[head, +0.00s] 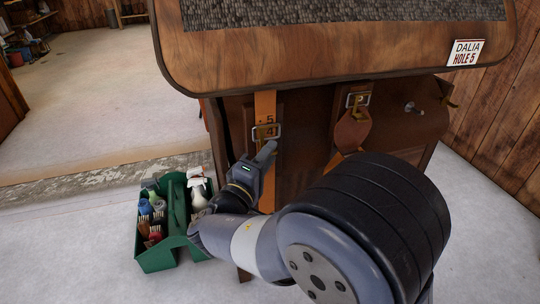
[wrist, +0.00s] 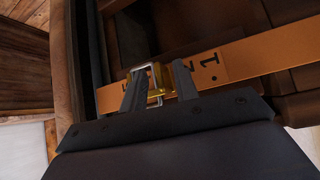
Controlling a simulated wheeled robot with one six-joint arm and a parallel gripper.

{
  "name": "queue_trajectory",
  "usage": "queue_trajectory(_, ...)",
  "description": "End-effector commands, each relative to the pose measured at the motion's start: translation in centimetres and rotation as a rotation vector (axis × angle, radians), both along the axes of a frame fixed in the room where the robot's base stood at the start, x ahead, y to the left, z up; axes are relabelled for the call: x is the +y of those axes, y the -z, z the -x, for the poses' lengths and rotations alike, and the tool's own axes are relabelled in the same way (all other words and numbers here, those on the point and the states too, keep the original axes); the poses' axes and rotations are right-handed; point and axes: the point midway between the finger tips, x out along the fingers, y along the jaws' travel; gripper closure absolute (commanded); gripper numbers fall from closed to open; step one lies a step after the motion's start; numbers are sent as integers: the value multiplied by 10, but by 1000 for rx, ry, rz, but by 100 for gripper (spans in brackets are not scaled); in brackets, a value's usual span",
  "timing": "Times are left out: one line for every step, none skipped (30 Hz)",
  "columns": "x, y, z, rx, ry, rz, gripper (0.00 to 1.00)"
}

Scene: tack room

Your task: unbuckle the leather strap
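A tan leather strap (head: 266,105) with printed numbers runs down the left front of the wooden trunk (head: 300,55). It crosses the wrist view as an orange band (wrist: 262,57). Its metal buckle (head: 278,130) sits around the strap near the number 4. In the wrist view the buckle (wrist: 156,98) shows a steel frame and a brass part. My gripper (head: 268,150) is at the strap, just below the buckle in the head view. In the wrist view its fingers (wrist: 158,72) are apart, with the buckle between them. Whether they touch it I cannot tell.
A second buckle (head: 358,100) with a hanging brown leather flap (head: 352,133) is on the right of the trunk front. A metal peg (head: 413,107) sticks out farther right. A green tote (head: 158,258) of brushes and bottles stands on the floor at left. Open floor lies behind it.

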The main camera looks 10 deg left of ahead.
Motion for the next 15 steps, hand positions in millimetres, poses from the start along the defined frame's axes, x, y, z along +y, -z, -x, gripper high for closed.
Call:
queue_trajectory(-2, 0, -5, -1, 1, 0, 71)
queue_trajectory(-2, -1, -7, -1, 1, 0, 71)
queue_trajectory(-2, -1, -9, -1, 1, 0, 71)
queue_trajectory(-3, -1, -10, -1, 0, 0, 71)
queue_trajectory(-3, -2, -11, -1, 0, 0, 71)
queue_trajectory(-3, -2, -12, 0, 0, 0, 71)
queue_trajectory(-3, -2, -12, 0, -1, 0, 71)
queue_trajectory(-3, -2, -12, 0, -1, 0, 71)
queue_trajectory(-3, -2, -12, 0, -1, 0, 71)
queue_trajectory(-3, -2, -12, 0, -1, 0, 71)
queue_trajectory(-3, -2, -12, 0, -1, 0, 71)
queue_trajectory(-3, -2, -12, 0, -1, 0, 71)
queue_trajectory(-3, -2, -12, 0, -1, 0, 71)
queue_trajectory(-3, -2, -12, 0, -1, 0, 74)
queue_trajectory(-3, -2, -12, 0, -1, 0, 77)
